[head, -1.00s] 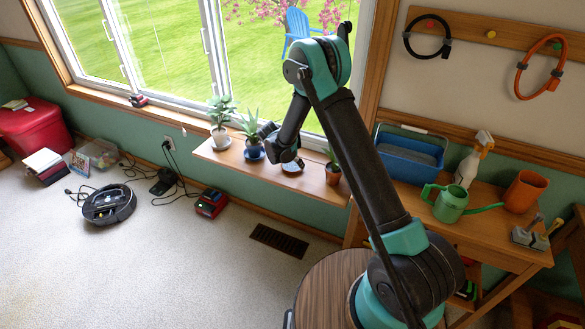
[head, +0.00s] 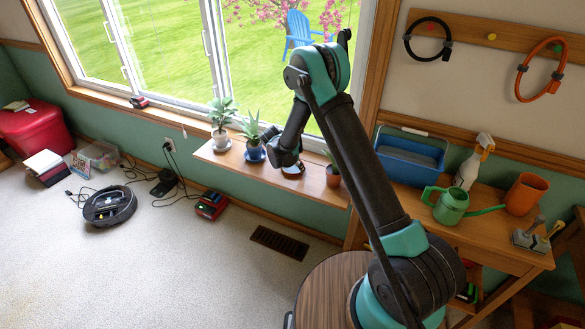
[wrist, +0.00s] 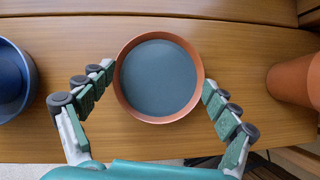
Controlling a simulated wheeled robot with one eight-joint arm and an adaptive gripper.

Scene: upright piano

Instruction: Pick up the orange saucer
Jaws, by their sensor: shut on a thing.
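The orange saucer (wrist: 126,104) is a round shallow dish with an orange rim and a grey-blue inside. In the wrist view it lies level between the two fingers of my gripper (wrist: 158,82), whose tips press on its left and right rim. My gripper is shut on it. In the head view the saucer (head: 295,173) is small and partly hidden below my gripper, over the window-sill shelf (head: 225,160). I cannot tell whether it still touches the shelf.
A potted plant in a blue pot (head: 254,153) stands close to the left; the pot shows in the wrist view (wrist: 15,80). A terracotta pot (wrist: 296,82) stands to the right. A plant in a white pot (head: 220,138) is farther left. The window is behind.

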